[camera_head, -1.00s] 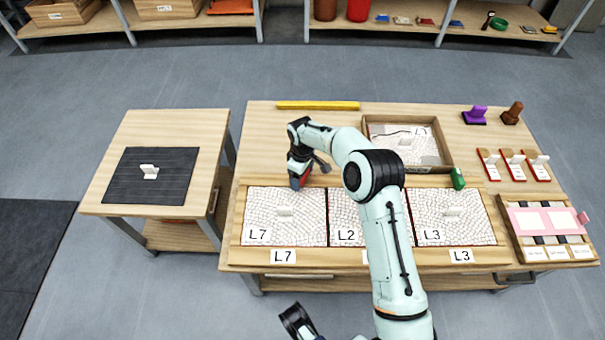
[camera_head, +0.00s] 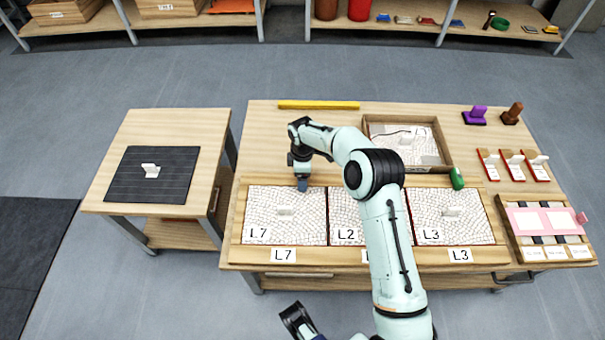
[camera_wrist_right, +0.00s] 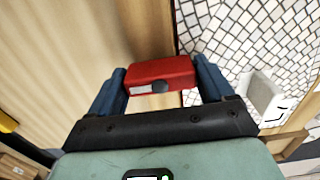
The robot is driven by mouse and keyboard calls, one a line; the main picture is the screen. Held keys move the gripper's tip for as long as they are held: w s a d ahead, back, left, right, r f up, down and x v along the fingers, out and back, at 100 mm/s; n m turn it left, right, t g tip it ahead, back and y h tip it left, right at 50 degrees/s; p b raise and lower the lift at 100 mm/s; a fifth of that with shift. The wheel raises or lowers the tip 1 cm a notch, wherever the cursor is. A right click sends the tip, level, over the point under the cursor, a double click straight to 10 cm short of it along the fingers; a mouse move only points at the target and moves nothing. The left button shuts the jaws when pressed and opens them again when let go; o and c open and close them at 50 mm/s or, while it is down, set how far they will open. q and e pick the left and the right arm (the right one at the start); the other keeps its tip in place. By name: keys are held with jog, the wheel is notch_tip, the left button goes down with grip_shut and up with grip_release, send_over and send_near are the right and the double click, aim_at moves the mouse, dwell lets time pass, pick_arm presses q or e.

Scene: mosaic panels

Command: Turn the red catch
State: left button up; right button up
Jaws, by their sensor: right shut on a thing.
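The red catch (camera_wrist_right: 160,72) lies between the two blue fingers of my right gripper (camera_wrist_right: 162,80) in the right wrist view, and the fingers are shut on it. It has a pale label and a dark round spot on its side. In the head view my right gripper (camera_head: 302,184) points down at the back edge of the panel frame, between the L7 panel (camera_head: 262,210) and the L2 panel (camera_head: 345,208); the catch is hidden there. Part of my left arm, with a dark end (camera_head: 298,320), shows at the bottom edge; its finger state is unclear.
The L3 panel (camera_head: 432,232) lies right of L2, partly behind my arm. A green catch (camera_head: 457,178) sits on the frame's back edge. Behind are a shallow wooden tray (camera_head: 448,150) and a yellow bar (camera_head: 318,105). A side table with a dark panel (camera_head: 125,180) stands left.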

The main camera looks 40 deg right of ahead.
jog(key=o, duration=0.9)
pick_arm(q)
jog(key=shift+g+h, duration=0.3)
jog(key=shift+g, duration=0.4)
jog(key=s+r+p, duration=0.1)
jog(key=s+d+r, duration=0.1)
jog(key=s, duration=0.1)
jog(key=s+d+r+p, duration=0.1)
jog(key=shift+s+r+p, duration=0.1)
jog(key=shift+s+p, duration=0.05)
jog(key=shift+p, duration=0.2)
pick_arm(e)
notch_tip(320, 180, up, 14)
jog(key=shift+f, duration=0.25)
